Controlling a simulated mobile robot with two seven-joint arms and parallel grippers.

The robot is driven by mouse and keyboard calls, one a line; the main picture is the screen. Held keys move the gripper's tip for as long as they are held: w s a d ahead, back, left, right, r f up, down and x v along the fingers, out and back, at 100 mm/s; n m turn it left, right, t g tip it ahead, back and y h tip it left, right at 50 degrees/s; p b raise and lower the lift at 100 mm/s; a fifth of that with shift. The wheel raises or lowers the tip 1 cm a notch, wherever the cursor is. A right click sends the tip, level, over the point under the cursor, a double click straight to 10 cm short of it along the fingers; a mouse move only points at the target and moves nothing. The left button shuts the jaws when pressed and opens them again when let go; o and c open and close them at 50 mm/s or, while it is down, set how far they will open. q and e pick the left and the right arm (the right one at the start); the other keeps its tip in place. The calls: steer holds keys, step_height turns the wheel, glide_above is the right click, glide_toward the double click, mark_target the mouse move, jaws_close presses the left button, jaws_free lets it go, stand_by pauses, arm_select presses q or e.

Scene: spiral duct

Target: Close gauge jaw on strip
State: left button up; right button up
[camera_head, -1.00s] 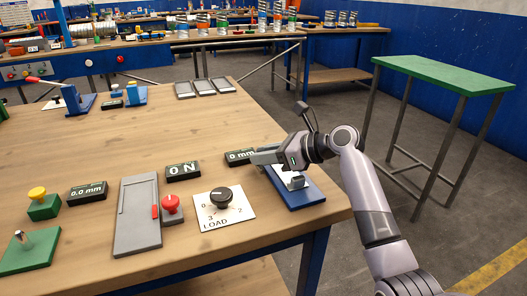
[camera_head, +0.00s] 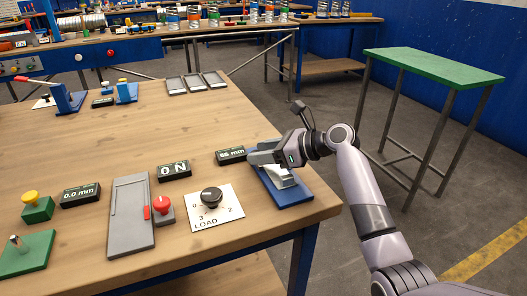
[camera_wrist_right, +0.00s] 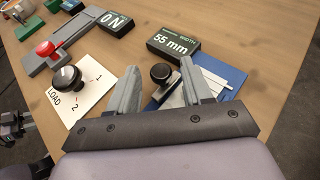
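The width gauge has a blue base (camera_head: 287,193) at the table's right corner, with a pale metal jaw part (camera_head: 281,175) on it. Its black knob (camera_wrist_right: 161,72) shows in the right wrist view. A thin white strip-like piece (camera_wrist_right: 215,80) lies over the blue base; I cannot tell whether the jaw touches it. The width display (camera_wrist_right: 174,45) reads 55 mm. My right gripper (camera_head: 258,154) is over the gauge. In the right wrist view its fingers (camera_wrist_right: 162,67) stand apart on either side of the knob, with visible gaps. My left gripper is not in view.
A LOAD dial (camera_head: 211,197), a red button (camera_head: 161,205), a grey plate (camera_head: 131,228) and an ON display (camera_head: 174,171) lie left of the gauge. Grey trays (camera_head: 196,81) are farther back. The table's middle is clear. A green-topped table (camera_head: 435,66) stands right.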

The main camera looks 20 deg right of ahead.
steer(key=v, duration=0.6)
steer(key=shift+s+d+p, duration=0.15)
steer(key=shift+d+p, duration=0.1)
steer(key=shift+p, duration=0.1)
steer(key=shift+s+d+r, duration=0.2)
